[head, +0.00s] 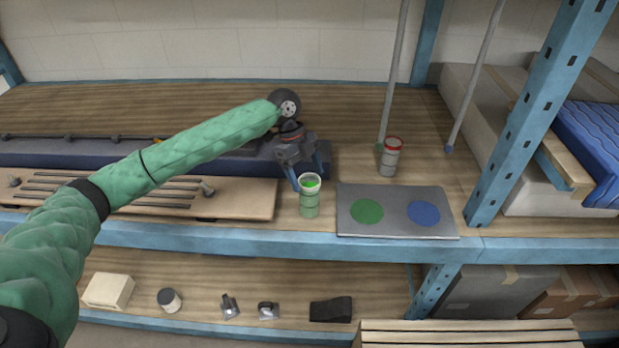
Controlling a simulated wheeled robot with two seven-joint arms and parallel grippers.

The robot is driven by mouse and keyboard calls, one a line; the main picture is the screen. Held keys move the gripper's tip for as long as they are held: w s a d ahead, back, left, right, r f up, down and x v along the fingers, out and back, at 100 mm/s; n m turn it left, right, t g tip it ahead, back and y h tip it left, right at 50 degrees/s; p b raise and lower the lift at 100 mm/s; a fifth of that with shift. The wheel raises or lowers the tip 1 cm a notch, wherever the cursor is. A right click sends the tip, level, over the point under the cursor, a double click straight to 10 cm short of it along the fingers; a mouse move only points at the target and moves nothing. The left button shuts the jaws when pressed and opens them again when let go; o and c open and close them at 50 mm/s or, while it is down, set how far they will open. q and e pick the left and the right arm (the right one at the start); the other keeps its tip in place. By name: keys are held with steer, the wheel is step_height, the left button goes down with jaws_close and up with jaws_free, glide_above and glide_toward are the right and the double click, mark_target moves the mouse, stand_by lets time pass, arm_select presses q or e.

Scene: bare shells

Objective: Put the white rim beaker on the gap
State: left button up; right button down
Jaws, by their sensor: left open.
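The white rim beaker (309,203) is pale green with a white rim and stands upright on the upper shelf, left of a grey board. The grey board (397,232) carries a green disc (367,212) and a blue disc (423,214), with a bare grey gap (396,212) between them. My left gripper (309,183) is open at the beaker's top, with its blue fingers on either side of the rim. I cannot tell whether they touch it. My right gripper is not in view.
A grey beaker with a red rim (390,158) stands behind the board. Two thin poles (394,75) rise near it, and a blue rack post (540,110) stands at right. A long tray (150,195) lies to the left. The lower shelf holds several small items.

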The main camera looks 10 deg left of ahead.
arm_select(q)
steer(key=p+v, duration=0.4)
steer(key=v, duration=0.3)
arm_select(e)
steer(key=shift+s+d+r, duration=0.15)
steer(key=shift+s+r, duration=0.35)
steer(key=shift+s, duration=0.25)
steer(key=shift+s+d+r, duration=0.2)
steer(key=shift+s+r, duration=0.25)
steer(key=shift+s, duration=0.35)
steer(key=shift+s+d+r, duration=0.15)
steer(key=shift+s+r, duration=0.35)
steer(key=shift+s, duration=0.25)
arm_select(q)
steer(key=shift+r, duration=0.1)
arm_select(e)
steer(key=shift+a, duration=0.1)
